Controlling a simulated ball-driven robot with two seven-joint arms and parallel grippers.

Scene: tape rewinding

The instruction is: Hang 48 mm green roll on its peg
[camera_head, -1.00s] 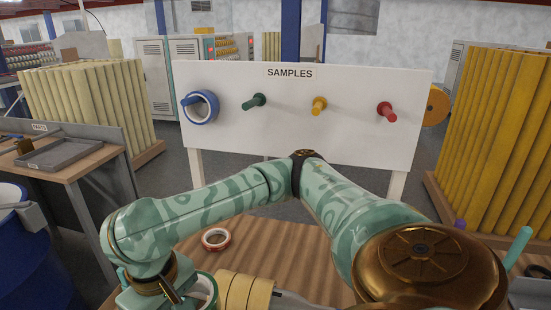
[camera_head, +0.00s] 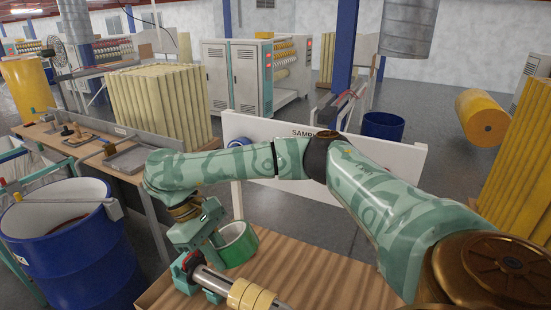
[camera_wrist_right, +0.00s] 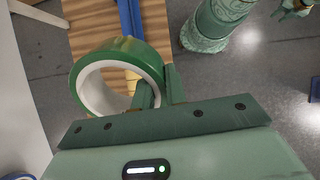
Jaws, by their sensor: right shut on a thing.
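The green roll (camera_head: 237,243), a green ring with a white core, is held above the wooden table at the front. In the right wrist view the green roll (camera_wrist_right: 130,52) is large. My right gripper (camera_wrist_right: 159,88) is shut on its wall, one finger inside the ring and one outside. In the head view my right gripper (camera_head: 214,236) is at the roll's left side. The white SAMPLES board (camera_head: 402,175) stands behind, clear of the roll. My right arm hides most of its face, including the green peg. My left gripper is not visible in the head view.
A blue barrel (camera_head: 70,250) stands at the left, near a side table with a grey tray (camera_head: 130,160). The table's right part looks clear.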

